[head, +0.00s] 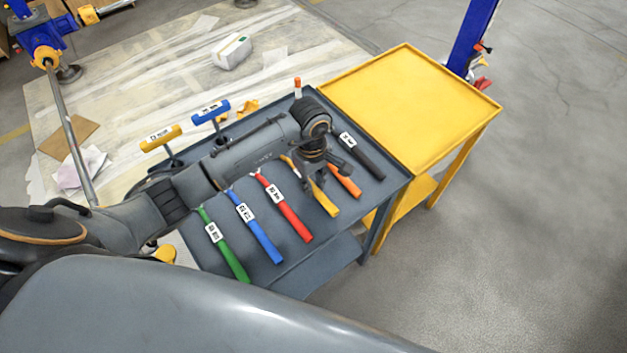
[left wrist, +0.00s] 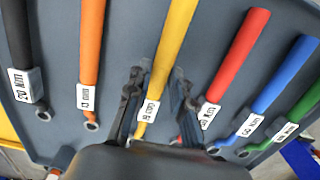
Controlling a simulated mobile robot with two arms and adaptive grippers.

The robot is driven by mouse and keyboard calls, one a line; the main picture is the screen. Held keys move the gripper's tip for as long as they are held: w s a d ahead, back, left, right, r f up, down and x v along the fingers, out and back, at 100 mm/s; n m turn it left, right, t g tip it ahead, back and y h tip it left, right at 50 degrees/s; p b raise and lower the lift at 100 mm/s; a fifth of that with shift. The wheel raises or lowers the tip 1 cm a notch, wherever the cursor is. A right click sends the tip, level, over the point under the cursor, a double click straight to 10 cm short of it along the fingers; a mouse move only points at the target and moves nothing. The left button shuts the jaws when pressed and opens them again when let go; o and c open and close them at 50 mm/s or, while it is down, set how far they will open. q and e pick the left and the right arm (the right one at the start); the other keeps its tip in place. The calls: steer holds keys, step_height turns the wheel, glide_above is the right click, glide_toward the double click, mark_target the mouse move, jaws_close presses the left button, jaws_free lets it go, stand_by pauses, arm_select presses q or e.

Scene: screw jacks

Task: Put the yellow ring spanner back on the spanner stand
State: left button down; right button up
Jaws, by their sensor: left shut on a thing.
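The yellow ring spanner (head: 325,202) is in the row between the red and orange spanners. My left gripper (head: 312,178) is shut on it near its white label, with a finger on each side in the left wrist view (left wrist: 154,98). The yellow handle (left wrist: 175,40) points away from the gripper there; its ring end is mostly hidden by the gripper. The spanners are over the grey-blue top (head: 285,262) of a cart. I cannot tell whether the yellow one touches this surface, nor make out a separate stand. My right gripper is not in view.
Red (head: 284,207), blue (head: 258,234) and green (head: 226,249) spanners lie left of the yellow one; orange (head: 343,181) and black (head: 362,156) lie right. Yellow (head: 160,139) and blue (head: 210,111) T-handles stand behind. The adjoining yellow table (head: 410,103) is bare.

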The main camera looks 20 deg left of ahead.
arm_select(q)
steer(key=shift+f, duration=0.2)
steer(key=c, duration=1.2)
jaws_free()
steer(key=shift+o, duration=0.2)
steer(key=shift+r, duration=0.15)
step_height(320, 180, up, 12)
steer(key=b, duration=0.2)
steer(key=shift+a, duration=0.3)
steer(key=shift+w, duration=0.1)
